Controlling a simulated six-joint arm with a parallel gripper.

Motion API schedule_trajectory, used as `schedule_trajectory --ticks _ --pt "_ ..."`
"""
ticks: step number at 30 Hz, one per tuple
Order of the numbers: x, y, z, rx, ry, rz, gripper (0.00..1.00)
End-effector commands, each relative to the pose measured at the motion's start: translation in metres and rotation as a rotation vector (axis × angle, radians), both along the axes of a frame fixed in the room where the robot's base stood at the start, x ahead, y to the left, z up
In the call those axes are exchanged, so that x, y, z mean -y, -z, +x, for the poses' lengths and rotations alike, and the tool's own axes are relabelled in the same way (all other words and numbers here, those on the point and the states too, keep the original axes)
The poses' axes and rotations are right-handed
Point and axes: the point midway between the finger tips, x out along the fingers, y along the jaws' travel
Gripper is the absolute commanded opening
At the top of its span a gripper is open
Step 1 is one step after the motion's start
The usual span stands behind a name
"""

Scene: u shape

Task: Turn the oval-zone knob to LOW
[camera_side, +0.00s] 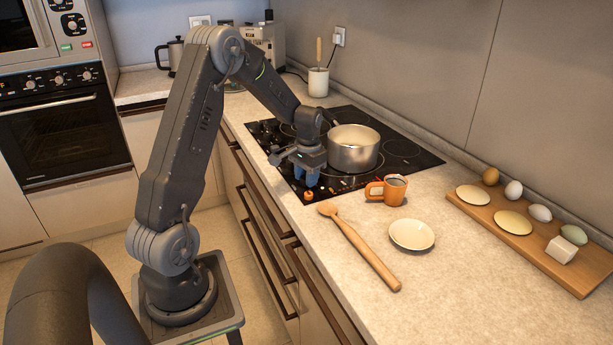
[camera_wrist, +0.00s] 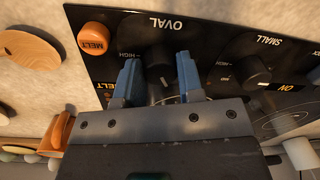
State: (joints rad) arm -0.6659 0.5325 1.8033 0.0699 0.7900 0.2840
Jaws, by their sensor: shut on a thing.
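The oval-zone knob (camera_wrist: 159,60) is black and sits under the upside-down word OVAL on the hob's front panel in the wrist view. The word HIGH shows beside it on the left. My gripper (camera_wrist: 160,72) has its two blue fingers on either side of the knob and is shut on it. A pale mark shows between the fingers, below the knob's top. I cannot read a LOW label; the right finger covers part of the panel. In the side view my gripper (camera_side: 307,180) points down at the hob's near corner, and the knob is hidden there.
An orange MELT knob (camera_wrist: 93,36) and the black SMALL knob (camera_wrist: 256,70) flank the oval one. A steel pot (camera_side: 352,158) stands on the hob (camera_side: 410,150) close to my gripper.

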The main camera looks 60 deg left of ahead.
Motion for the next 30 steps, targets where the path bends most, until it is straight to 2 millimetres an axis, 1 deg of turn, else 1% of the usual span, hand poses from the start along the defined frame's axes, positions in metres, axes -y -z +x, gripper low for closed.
schedule_trajectory --ticks 12,13,20,21,27,30 --pt "0.0 0.0 -0.0003 0.0 0.006 0.0 0.11" --pt "0.0 0.0 -0.0003 0.0 0.006 0.0 0.36" --pt "0.0 0.0 -0.0002 0.0 0.006 0.0 0.58" --pt "-0.0001 0.0 -0.0001 0.0 0.006 0.0 0.6" --pt "-0.0001 -0.0002 0.0 0.0 0.006 0.0 0.6" --pt "0.0 -0.0041 0.0003 0.002 0.006 0.001 0.6"
